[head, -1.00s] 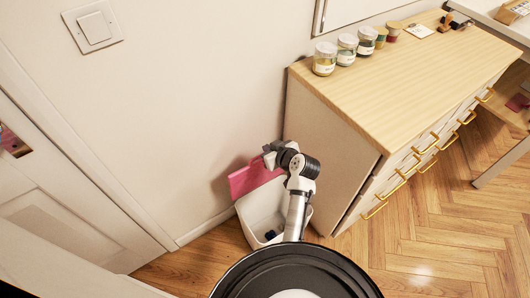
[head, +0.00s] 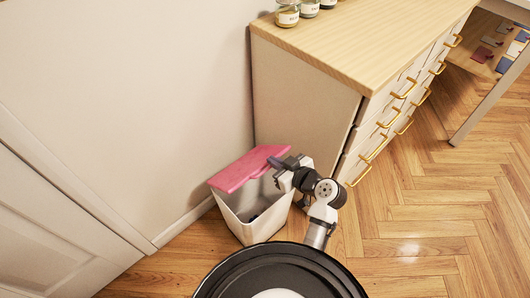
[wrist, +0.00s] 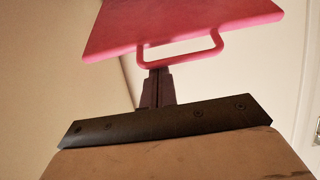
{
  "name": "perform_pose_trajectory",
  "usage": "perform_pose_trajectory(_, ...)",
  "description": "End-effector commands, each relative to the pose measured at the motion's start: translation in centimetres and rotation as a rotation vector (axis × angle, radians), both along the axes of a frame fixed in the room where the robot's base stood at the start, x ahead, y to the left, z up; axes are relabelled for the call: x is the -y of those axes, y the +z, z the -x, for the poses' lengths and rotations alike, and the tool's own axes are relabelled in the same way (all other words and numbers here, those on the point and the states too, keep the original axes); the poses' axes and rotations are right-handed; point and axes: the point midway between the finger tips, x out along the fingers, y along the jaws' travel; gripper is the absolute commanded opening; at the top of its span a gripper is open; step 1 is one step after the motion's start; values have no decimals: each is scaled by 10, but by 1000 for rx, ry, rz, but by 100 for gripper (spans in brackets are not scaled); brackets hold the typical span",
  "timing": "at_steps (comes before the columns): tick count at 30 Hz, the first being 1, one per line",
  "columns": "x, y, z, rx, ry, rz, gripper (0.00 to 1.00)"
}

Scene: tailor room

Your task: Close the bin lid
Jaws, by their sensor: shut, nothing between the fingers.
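The white bin (head: 254,222) stands on the floor between the wall and the cabinet. A pink loop handle (wrist: 185,57) sticks out from the lid's edge in the wrist view. My gripper (head: 279,162) is at the lid's front edge, beside the handle. In the wrist view my gripper's fingers (wrist: 157,72) are shut with nothing between them, their tips at the handle; I cannot tell whether they touch it.
The wooden cabinet (head: 305,105) with gold-handled drawers stands close to the right of the bin. The wall (head: 130,90) is behind, and a white door (head: 50,235) is at the left. Jars (head: 287,13) stand on the cabinet top. Free wooden floor (head: 420,220) lies at the right.

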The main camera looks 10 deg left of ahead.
Motion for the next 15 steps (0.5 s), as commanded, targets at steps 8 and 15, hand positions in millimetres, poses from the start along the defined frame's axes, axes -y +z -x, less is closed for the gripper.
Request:
perform_pose_trajectory(8,15,-22,13,0,0,0,0)
perform_pose_trajectory(15,18,-26,16,0,1,0,0)
